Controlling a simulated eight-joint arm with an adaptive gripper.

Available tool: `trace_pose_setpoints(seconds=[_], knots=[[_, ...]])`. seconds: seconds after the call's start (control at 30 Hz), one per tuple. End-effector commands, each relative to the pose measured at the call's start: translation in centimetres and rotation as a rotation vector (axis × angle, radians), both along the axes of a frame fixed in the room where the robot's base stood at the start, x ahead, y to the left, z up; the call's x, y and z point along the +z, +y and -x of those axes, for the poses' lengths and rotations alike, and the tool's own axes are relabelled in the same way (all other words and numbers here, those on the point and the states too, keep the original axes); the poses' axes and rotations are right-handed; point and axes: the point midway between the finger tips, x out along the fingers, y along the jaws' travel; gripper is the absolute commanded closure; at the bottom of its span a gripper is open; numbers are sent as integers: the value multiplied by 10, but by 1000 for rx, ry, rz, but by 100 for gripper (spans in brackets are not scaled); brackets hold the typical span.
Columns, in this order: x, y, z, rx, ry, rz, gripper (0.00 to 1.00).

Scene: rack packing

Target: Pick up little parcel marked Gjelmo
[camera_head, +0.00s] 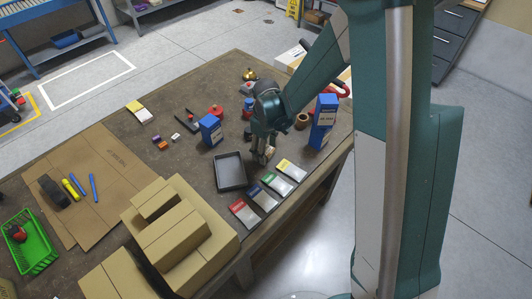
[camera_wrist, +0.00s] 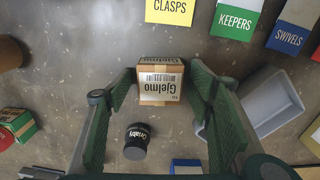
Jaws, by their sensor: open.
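The little parcel marked Gjelmo (camera_wrist: 160,83) is a small brown box with white labels. In the wrist view it sits on the table between the two green fingers of my gripper (camera_wrist: 158,95), toward their tips. The fingers are open, with one on each side of the box. The left finger lies close to the box; I cannot tell whether it touches. In the head view my gripper (camera_head: 262,155) is low over the table beside the grey tray, and the parcel is mostly hidden there.
A dark grey tray (camera_head: 230,171) stands close beside my gripper. A black-lidded jar (camera_wrist: 137,141) stands near the parcel. Labelled cards, among them the yellow CLASPS card (camera_wrist: 170,10) and green KEEPERS card (camera_wrist: 234,20), lie nearby. Blue boxes (camera_head: 210,130) and large cartons (camera_head: 180,235) also occupy the table.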

Motion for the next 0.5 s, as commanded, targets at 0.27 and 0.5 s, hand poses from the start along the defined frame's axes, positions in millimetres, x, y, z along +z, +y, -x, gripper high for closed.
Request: trace_pose_setpoints(seconds=[0.27,0.5], knots=[[0,0,0,0,0,0,48],[0,0,0,0,0,0,65]])
